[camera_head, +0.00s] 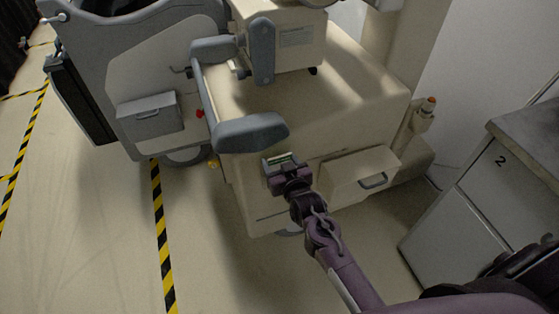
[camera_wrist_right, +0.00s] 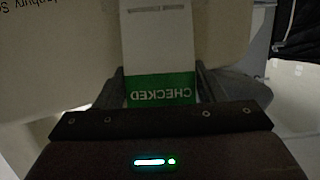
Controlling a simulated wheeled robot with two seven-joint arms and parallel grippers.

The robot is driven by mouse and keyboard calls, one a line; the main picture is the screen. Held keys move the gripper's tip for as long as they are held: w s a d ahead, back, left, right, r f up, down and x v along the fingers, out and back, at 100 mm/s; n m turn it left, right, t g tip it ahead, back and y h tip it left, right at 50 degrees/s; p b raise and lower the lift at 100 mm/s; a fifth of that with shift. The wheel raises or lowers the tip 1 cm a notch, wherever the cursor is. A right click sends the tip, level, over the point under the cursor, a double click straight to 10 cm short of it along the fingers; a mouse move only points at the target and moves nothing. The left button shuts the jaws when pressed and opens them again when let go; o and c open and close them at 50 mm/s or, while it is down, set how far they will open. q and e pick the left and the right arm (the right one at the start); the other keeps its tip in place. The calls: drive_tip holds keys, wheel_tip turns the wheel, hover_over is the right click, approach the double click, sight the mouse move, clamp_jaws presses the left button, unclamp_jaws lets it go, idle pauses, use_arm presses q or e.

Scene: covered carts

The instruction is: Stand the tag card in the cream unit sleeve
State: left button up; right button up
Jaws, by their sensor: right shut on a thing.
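The tag card (camera_wrist_right: 158,55) is white with a green band reading "CHECKED", upside down in the right wrist view. My right gripper (camera_wrist_right: 160,92) is shut on it, with a dark finger on each side of the card. In the head view the card (camera_head: 283,158) is a small white and green patch between the fingertips of my right gripper (camera_head: 281,163). They are close in front of the side of the cream unit (camera_head: 330,100). I cannot make out the sleeve, or whether the card touches it. My left gripper is not in view.
A grey padded handle (camera_head: 250,133) sticks out just above and left of my right gripper. A cream drawer box (camera_head: 345,180) is to its right. A grey cart (camera_head: 150,60) stands at left, and a grey cabinet (camera_head: 480,190) marked 2 at right. The floor at lower left is clear.

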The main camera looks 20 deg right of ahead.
drive_tip(key=o, duration=1)
drive_tip(key=shift+o, duration=0.2)
drive_tip(key=shift+s+r, duration=0.1)
drive_tip(key=shift+s, duration=0.3)
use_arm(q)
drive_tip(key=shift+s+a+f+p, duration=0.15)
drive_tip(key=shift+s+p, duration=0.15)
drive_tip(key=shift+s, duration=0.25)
use_arm(e)
drive_tip(key=v, duration=0.7)
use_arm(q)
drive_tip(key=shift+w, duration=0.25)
